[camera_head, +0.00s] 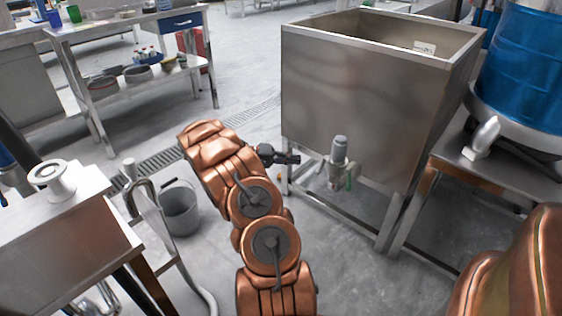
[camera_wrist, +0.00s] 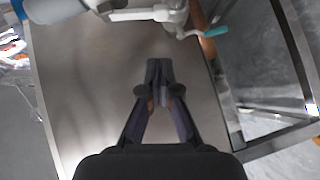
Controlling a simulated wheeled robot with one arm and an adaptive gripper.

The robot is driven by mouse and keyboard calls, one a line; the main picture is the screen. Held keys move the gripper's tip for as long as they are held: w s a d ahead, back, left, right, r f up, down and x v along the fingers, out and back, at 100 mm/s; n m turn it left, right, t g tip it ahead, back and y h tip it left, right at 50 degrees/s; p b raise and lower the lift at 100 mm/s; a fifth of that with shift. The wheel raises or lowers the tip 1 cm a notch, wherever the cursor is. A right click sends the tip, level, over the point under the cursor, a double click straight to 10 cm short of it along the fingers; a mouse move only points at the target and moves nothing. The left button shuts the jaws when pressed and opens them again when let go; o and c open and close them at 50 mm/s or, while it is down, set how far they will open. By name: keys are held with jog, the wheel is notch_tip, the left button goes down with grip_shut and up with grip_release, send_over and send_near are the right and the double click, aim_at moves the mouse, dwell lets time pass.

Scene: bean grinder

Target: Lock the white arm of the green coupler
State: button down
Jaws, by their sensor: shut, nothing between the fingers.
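The coupler (camera_head: 338,165) is a pale grey-white fitting with a grey cylindrical top, low on the front of the steel tank. A small green part (camera_head: 349,180) shows at its lower right. In the wrist view the fitting (camera_wrist: 172,12) lies along the top edge, partly cut off, with a white arm-like bar (camera_wrist: 135,14) on its left and a teal-green lever (camera_wrist: 208,33) on its right. Which part is the white arm, and whether it is locked, I cannot tell. My gripper (camera_head: 292,159) is left of the coupler, apart from it; its fingertips (camera_wrist: 158,68) are together and empty.
The open-topped steel tank (camera_head: 350,90) stands on legs behind the coupler. A steel table (camera_head: 500,170) with a blue drum (camera_head: 525,65) is at right. A grey bucket (camera_head: 180,212) stands on the floor at left. Floor below the tank is mostly open.

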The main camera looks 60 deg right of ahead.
aim_at(321, 167)
jog(key=shift+s+d+f+b, duration=0.1)
jog(key=shift+s+f+b, duration=0.2)
jog(key=shift+s, duration=0.6)
jog(key=shift+s+f+b, duration=0.2)
jog(key=shift+s+b, duration=0.05)
jog(key=shift+s, duration=0.65)
jog(key=shift+s+d+f+b, duration=0.1)
jog(key=shift+s+f+b, duration=0.2)
jog(key=shift+s, duration=0.6)
